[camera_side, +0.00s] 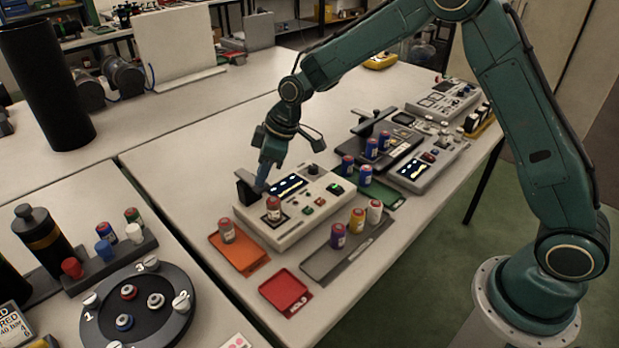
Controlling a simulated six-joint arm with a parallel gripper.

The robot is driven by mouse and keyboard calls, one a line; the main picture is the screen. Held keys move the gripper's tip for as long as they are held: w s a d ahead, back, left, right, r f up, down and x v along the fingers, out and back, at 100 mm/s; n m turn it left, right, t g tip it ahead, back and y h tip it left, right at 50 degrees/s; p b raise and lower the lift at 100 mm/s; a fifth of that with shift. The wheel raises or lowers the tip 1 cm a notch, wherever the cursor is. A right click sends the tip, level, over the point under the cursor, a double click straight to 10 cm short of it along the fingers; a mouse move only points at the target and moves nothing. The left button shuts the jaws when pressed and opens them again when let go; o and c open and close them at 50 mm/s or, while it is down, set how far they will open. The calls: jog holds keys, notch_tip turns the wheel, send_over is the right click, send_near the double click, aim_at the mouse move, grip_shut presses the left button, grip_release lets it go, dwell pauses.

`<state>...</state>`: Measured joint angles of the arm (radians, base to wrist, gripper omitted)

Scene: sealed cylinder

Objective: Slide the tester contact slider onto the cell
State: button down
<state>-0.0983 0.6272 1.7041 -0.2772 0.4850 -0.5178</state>
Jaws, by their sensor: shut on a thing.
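The tester (318,205) is a pale box with a lit screen, knob and buttons in the middle of the table. A reddish-brown cell (273,209) stands upright on its front left part. My gripper (261,187) points down at the tester's back left corner, behind the cell. It is shut on a small part there, which I take to be the contact slider; the fingers hide most of it. A black upright block (244,186) stands just left of the fingers. A gap shows between the fingers and the cell; whether the slider touches the cell is too small to tell.
An orange tray (247,262) with one cell, a red tray (285,291) and a grey tray (322,265) with several cells lie in front. A green tray (385,193) and other testers (430,165) stand to the right. Free table lies behind the tester.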

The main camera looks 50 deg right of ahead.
jog(key=shift+s, duration=2.35)
jog(key=c, duration=1.3)
grip_release()
jog(key=shift+o, duration=0.2)
jog(key=shift+d+r, duration=0.1)
jog(key=shift+r, duration=0.3)
jog(key=v, duration=1.3)
jog(key=shift+s, duration=0.1)
